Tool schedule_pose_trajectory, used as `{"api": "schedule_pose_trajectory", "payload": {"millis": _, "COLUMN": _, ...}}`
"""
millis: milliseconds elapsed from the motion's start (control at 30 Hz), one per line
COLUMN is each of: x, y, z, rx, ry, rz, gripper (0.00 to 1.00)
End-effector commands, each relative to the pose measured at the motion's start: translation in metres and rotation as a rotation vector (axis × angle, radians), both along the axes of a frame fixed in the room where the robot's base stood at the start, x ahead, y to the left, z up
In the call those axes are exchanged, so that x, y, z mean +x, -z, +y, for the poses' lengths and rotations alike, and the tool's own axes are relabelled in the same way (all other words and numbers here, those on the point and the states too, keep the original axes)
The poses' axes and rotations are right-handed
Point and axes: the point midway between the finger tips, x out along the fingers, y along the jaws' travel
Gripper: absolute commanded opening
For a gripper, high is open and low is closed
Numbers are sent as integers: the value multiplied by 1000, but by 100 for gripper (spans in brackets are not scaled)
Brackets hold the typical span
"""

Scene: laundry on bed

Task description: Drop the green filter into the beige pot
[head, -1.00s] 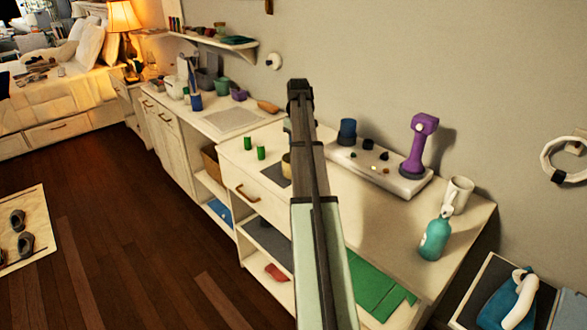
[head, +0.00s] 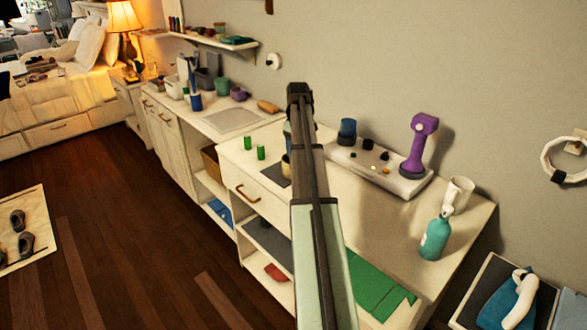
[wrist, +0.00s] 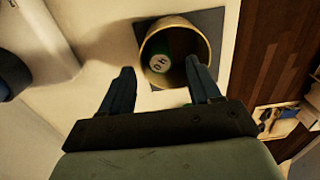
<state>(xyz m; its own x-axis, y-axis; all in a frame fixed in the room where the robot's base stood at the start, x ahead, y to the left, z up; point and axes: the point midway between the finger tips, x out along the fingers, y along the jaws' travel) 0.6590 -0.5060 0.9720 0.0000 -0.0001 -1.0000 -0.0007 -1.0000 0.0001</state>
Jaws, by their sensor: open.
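The beige pot (wrist: 204,36) stands on a dark square mat, seen from above in the wrist view. Inside it lies a round green piece with a pale marked face, which looks like the green filter (wrist: 160,64). My gripper (wrist: 160,68) is open, its two fingers apart, with the pot's opening in view between and beyond the tips. It holds nothing that I can see. In the head view the pot (head: 286,166) is mostly hidden behind my arm, and my fingers are hidden too.
Two green cylinders (head: 254,147) stand on the counter (head: 380,225) left of the pot. A white tray with small items (head: 400,182) and a purple device (head: 419,146) lie behind to the right. A teal bottle (head: 435,238) and a white mug (head: 459,192) stand at the right end.

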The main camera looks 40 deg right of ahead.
Motion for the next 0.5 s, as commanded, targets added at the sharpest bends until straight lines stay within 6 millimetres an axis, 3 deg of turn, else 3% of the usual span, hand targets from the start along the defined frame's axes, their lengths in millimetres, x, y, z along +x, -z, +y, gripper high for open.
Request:
{"api": "schedule_pose_trajectory", "payload": {"millis": 267, "x": 1, "y": -22, "z": -1, "rx": -1, "ry": 0, "rz": -1, "gripper": 62}}
{"api": "schedule_pose_trajectory", "payload": {"millis": 500, "x": 1, "y": -69, "z": -1, "rx": -1, "ry": 0, "rz": -1, "gripper": 62}}
